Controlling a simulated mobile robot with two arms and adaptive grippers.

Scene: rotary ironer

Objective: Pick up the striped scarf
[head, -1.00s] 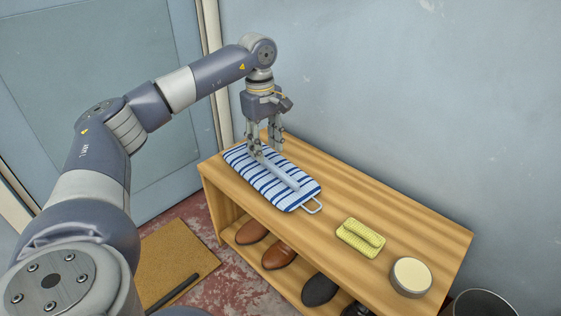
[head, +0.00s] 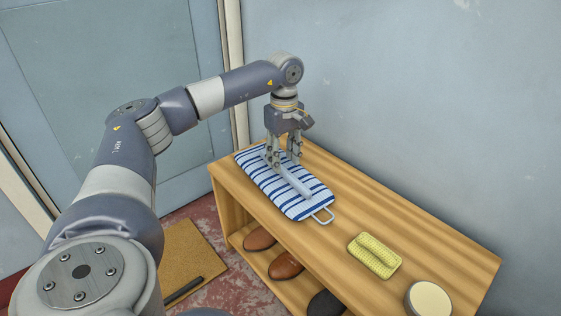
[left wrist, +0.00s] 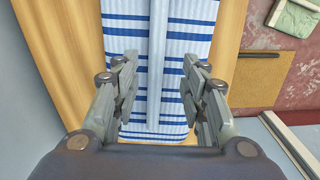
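The only striped thing is a flat blue-and-white pad (head: 312,209) with rounded corners, lying on the wooden bench; I cannot tell that it is a scarf. My left gripper (head: 284,161) points down over the pad. In the left wrist view its fingers (left wrist: 160,72) are wide apart, one on each side of the bar (left wrist: 158,50), over the stripes (left wrist: 184,88). Nothing is held. My right gripper does not show.
On the bench top (head: 440,255) are a yellow textured piece (head: 374,256) and a round pale-topped tin (head: 429,300). Brown shoes (head: 286,266) stand on the shelf below. A wall rises behind the bench. A mat (head: 190,255) with a dark stick lies on the floor.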

